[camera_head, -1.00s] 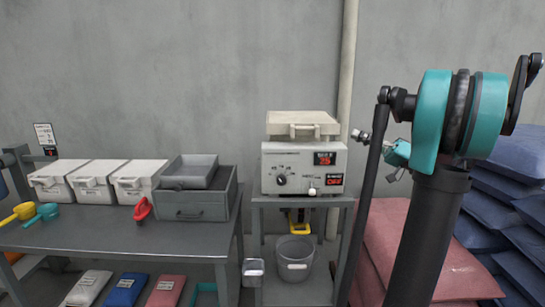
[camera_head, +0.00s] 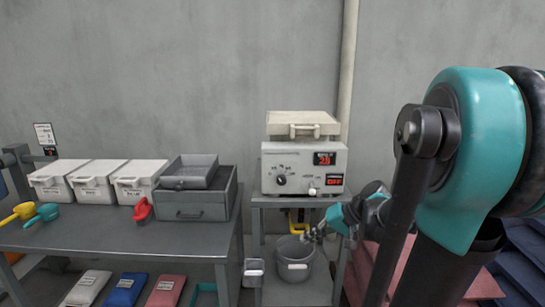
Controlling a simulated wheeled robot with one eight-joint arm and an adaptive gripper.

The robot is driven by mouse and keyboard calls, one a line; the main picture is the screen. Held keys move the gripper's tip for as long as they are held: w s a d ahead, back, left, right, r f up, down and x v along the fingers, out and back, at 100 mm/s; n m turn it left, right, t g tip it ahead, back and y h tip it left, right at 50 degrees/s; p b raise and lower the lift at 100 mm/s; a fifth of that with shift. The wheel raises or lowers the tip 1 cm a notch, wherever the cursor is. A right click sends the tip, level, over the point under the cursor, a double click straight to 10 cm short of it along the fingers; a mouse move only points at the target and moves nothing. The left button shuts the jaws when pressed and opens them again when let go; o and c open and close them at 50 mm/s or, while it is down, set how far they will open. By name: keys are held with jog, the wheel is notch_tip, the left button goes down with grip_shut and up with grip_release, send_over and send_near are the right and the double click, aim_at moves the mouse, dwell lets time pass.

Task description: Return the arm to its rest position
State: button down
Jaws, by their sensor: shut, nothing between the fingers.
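My gripper (camera_head: 310,234) is in the head view right of centre, small, at the end of my teal and black arm. It points left, in front of the stand and near the rim of the grey bucket in the picture. It is shut and holds nothing. My large teal arm joint (camera_head: 470,150) fills the right side and hides part of the sacks behind it. No copper spools can be made out.
A bench (camera_head: 120,238) at left bears white lidded bins (camera_head: 92,182), grey trays (camera_head: 195,205) and scoops. A control box (camera_head: 303,168) sits on a stand (camera_head: 255,225) with a grey bucket (camera_head: 294,268) below. Red sacks and blue sacks (camera_head: 520,250) lie at right.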

jog(key=s+d+f+h, duration=0.8)
jog(key=s+f, duration=0.2)
jog(key=f, duration=0.1)
dwell(0.5)
